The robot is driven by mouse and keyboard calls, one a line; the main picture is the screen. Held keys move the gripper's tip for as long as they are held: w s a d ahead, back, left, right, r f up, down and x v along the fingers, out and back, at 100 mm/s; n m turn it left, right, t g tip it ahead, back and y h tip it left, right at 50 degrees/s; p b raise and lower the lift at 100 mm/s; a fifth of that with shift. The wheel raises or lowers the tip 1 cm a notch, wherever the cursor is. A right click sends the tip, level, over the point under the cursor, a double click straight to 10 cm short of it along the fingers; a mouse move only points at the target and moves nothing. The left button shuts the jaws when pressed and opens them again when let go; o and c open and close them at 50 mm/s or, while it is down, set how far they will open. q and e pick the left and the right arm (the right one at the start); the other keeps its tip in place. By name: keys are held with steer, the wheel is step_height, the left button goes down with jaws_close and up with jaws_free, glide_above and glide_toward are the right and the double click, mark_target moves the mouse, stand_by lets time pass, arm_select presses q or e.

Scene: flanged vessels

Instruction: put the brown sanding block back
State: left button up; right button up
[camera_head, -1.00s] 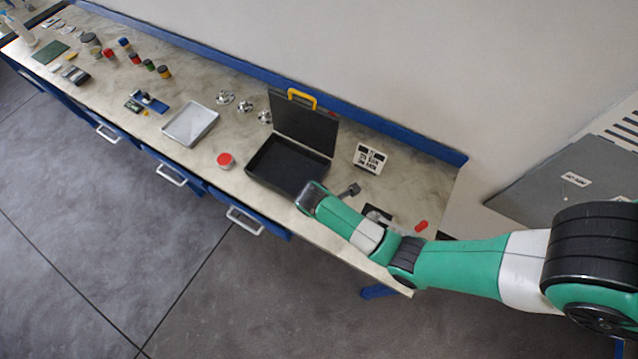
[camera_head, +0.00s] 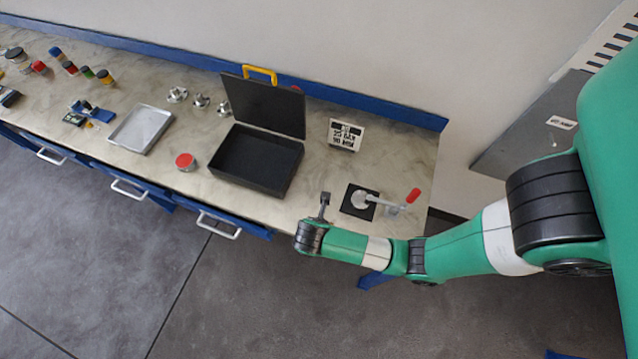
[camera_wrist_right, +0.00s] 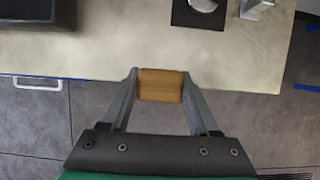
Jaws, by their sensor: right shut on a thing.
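The brown sanding block (camera_wrist_right: 160,85) is between the fingertips of my right gripper (camera_wrist_right: 160,88) in the right wrist view. The gripper is shut on it and holds it at the front edge of the bench, as seen from above; the height over the bench is hard to tell. In the head view my right gripper (camera_head: 324,205) is small at the end of the green arm, by the bench's front edge, and the block is not clear there. My left gripper is not in view.
An open black case (camera_head: 256,160) stands left of the gripper. A black square plate with a round metal part (camera_head: 360,200) and a red-handled clamp (camera_head: 395,207) lie to the right. A white sign (camera_head: 345,134) stands behind.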

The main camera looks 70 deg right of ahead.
steer(key=w+d+f, duration=0.1)
steer(key=d+f, duration=0.1)
steer(key=w+d+f+b, duration=0.1)
steer(key=d+f, duration=0.1)
steer(key=w+d+f+b, duration=0.1)
steer(key=d+f, duration=0.1)
steer(key=d, duration=0.1)
steer(key=shift+w+f, duration=0.25)
steer(key=shift+f, duration=0.1)
steer(key=f, duration=0.1)
steer(key=f+b, duration=0.1)
steer(key=f, duration=0.1)
steer(key=shift+w+d+f+b, duration=0.1)
steer(key=shift+d+b, duration=0.1)
steer(key=shift+b, duration=0.1)
steer(key=shift+f, duration=0.2)
steer(key=shift+f, duration=0.2)
steer(key=o, duration=1.5)
steer(key=shift+c, duration=0.2)
